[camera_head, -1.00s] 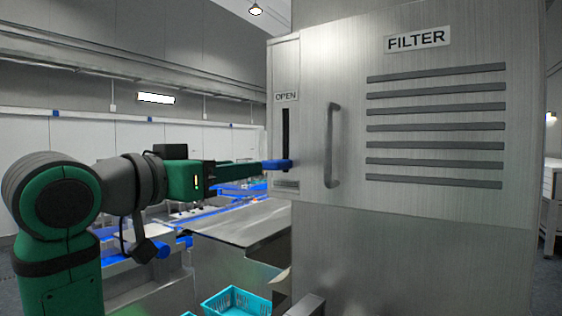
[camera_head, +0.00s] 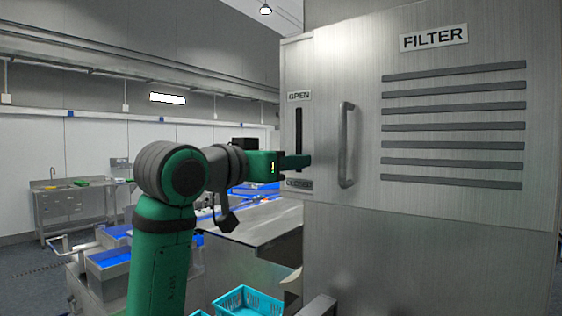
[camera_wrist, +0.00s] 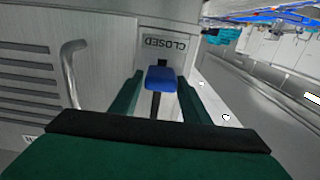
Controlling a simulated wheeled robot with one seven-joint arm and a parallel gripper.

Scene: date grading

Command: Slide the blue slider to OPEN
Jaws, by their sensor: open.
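The blue slider (camera_wrist: 160,78) sits in a dark vertical slot, close to the CLOSED label (camera_wrist: 165,43) in the wrist view. In the head view the slot (camera_head: 299,128) runs between the OPEN label (camera_head: 299,97) above and the CLOSED label (camera_head: 299,185) below. My gripper (camera_head: 298,162) is at the lower part of the slot and hides the slider there. In the wrist view my gripper (camera_wrist: 155,92) is open, with one green finger on each side of the slider. I cannot tell whether either finger touches it.
A vertical door handle (camera_head: 346,145) stands out just right of the slot on the steel FILTER cabinet (camera_head: 440,240). A steel table (camera_head: 245,232) and turquoise baskets (camera_head: 246,301) are below my arm. A sink bench (camera_head: 70,205) is far left.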

